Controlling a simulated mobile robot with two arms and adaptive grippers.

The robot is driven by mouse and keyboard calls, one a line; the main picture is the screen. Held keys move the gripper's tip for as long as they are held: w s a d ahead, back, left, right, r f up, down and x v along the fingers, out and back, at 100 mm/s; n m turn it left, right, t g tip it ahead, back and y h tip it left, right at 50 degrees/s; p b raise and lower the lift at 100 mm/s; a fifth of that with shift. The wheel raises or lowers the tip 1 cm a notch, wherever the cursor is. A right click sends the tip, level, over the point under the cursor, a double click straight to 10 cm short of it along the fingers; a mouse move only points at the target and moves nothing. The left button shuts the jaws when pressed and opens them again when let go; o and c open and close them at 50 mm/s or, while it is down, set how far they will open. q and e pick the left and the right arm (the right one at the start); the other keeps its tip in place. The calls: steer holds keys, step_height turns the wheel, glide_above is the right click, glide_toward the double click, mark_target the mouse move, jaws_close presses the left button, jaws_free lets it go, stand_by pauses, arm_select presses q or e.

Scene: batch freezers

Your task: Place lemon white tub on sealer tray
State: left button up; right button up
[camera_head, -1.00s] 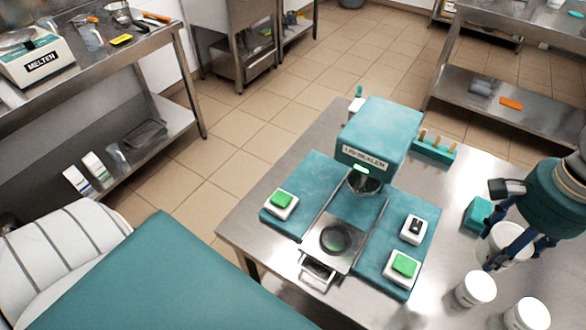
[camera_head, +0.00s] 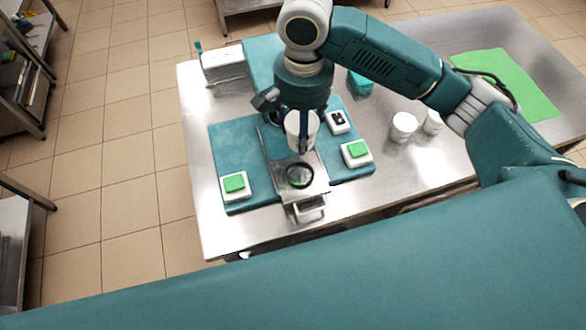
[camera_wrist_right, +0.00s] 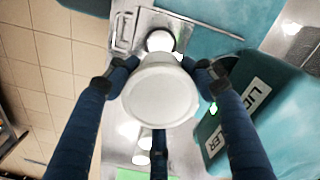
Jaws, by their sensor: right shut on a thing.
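My right gripper (camera_head: 302,138) is shut on a white tub (camera_head: 303,123), holding it upright beside the sealer head, above the back part of the metal sealer tray (camera_head: 313,188). In the right wrist view the tub (camera_wrist_right: 160,95) sits between the dark fingers of the gripper (camera_wrist_right: 160,85), with the tray (camera_wrist_right: 146,22) beyond it. The tray's round opening (camera_head: 299,175) shows empty in the head view, in front of the tub. The tub appears apart from the tray. No flavour label is readable. My left gripper is not in view.
The sealer base (camera_head: 232,150) has green buttons (camera_head: 235,183) on either side of the tray. The teal sealer head (camera_wrist_right: 270,120) is close to the gripper's fingers. Two white tubs (camera_head: 404,126) stand to the right on the steel table. A green mat (camera_head: 505,85) lies at the far right.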

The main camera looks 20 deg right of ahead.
step_height(320, 180, down, 12)
steer(key=shift+r+p, duration=0.15)
steer(key=shift+p, duration=0.35)
step_height(320, 180, down, 4)
steer(key=shift+f, duration=0.1)
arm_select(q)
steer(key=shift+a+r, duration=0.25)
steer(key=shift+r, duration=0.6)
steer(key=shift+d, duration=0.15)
arm_select(e)
steer(key=o, duration=1.7)
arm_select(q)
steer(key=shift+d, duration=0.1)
